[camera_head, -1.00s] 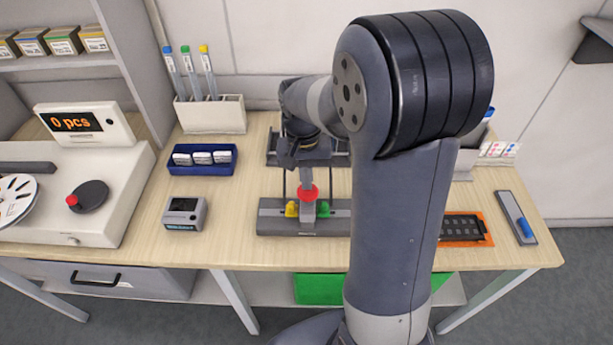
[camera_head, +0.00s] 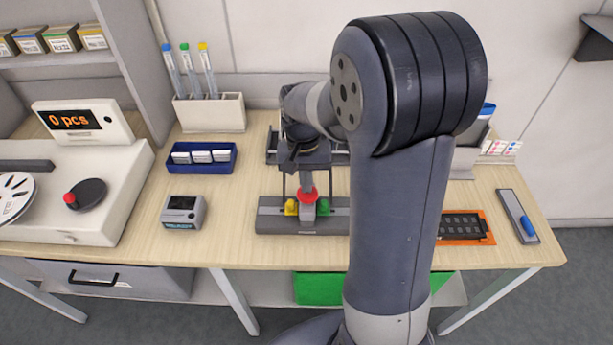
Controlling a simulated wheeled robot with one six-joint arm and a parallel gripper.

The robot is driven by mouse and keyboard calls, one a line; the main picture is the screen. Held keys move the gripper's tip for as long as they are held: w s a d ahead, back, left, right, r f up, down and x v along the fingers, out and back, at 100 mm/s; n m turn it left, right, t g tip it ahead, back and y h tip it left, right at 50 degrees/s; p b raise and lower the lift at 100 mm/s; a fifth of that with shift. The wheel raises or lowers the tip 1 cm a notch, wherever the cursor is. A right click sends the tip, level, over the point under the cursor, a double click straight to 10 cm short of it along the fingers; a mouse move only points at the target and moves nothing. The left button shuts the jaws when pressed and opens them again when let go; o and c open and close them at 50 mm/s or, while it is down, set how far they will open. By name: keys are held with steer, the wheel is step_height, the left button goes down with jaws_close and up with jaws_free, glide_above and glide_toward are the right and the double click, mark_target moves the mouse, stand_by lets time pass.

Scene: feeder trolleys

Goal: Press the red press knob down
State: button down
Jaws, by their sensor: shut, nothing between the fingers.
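The red press knob (camera_head: 308,195) sits at the top of a small grey press on a dark grey base (camera_head: 270,221) in the middle of the table. A yellow part (camera_head: 291,207) and a green part (camera_head: 323,207) flank it on the base. My gripper (camera_head: 307,180) points down right over the knob, its fingers shut with nothing between them. The fingertips look to be at or on the top of the knob; I cannot tell whether they touch. My arm hides part of the base's right end.
A dark blue tray (camera_head: 173,165) and a small grey display device (camera_head: 184,212) lie to the left. A white counting machine (camera_head: 110,230) stands farther left. A rack (camera_head: 210,117) with several tubes stands behind. An orange tray (camera_head: 485,236) lies right of my arm.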

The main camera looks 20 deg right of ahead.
steer(key=shift+r+p, duration=0.3)
steer(key=shift+p, duration=0.2)
step_height(320, 180, up, 13)
steer(key=w+p, duration=0.1)
steer(key=shift+w+r, duration=0.2)
steer(key=shift+w, duration=0.05)
steer(key=shift+a+f, duration=0.1)
stand_by(0.4)
